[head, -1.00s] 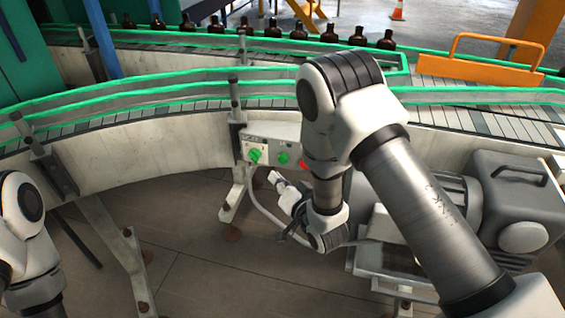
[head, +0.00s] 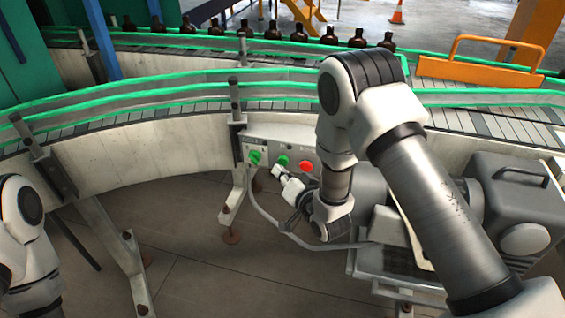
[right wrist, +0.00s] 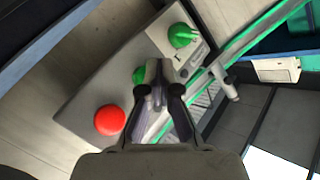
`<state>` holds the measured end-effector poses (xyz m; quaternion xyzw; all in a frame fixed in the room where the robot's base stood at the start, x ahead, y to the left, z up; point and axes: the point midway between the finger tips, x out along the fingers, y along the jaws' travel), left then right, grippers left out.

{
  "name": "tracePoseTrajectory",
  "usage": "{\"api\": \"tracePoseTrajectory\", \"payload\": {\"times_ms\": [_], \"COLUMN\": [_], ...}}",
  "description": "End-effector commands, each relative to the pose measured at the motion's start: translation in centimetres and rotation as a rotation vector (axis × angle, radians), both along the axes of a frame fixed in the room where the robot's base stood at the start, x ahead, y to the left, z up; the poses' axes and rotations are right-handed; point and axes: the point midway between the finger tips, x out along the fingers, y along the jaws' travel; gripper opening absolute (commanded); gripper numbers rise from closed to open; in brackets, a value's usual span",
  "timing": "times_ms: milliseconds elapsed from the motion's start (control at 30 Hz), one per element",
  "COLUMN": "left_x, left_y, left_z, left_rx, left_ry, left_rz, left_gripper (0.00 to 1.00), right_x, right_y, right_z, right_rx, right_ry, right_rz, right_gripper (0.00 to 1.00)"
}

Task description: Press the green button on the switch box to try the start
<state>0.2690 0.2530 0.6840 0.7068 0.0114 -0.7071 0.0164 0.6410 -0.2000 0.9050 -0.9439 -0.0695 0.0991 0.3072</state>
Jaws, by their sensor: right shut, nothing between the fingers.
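The switch box (head: 270,140) is a grey panel fixed to the side of the conveyor, and it also shows in the right wrist view (right wrist: 85,85). Its green button (head: 283,160) lies between a green rotary knob (head: 254,157) and a red button (head: 306,165). My right gripper (head: 278,172) is shut and empty, just below and in front of the green button. In the right wrist view the shut fingertips (right wrist: 157,70) partly cover the green button (right wrist: 139,75); I cannot tell whether they touch it. My left gripper is out of view.
A curved conveyor with green rails (head: 180,92) runs behind the box. Several amber bottles (head: 328,36) stand on the far belt. A grey motor unit (head: 515,200) is at the right, and a cable (head: 262,205) hangs below the box. The floor at the centre left is clear.

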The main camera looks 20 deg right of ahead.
Motion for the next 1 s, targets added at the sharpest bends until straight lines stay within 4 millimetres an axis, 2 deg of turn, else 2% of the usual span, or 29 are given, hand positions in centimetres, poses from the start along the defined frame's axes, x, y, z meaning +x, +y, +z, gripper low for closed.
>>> {"api": "tracePoseTrajectory", "payload": {"times_ms": [667, 1000], "left_x": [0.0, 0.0], "left_y": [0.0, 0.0], "left_z": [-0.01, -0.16], "left_rx": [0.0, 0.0], "left_ry": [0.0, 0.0], "left_rz": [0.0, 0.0], "left_gripper": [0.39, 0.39], "right_x": [0.01, 0.69], "right_y": [-0.01, -0.46], "right_z": [-0.01, 0.01], "right_rx": [0.0, 0.0], "right_ry": [0.0, 0.001], "right_rz": [0.0, 0.001], "right_gripper": [0.0, 0.0]}}
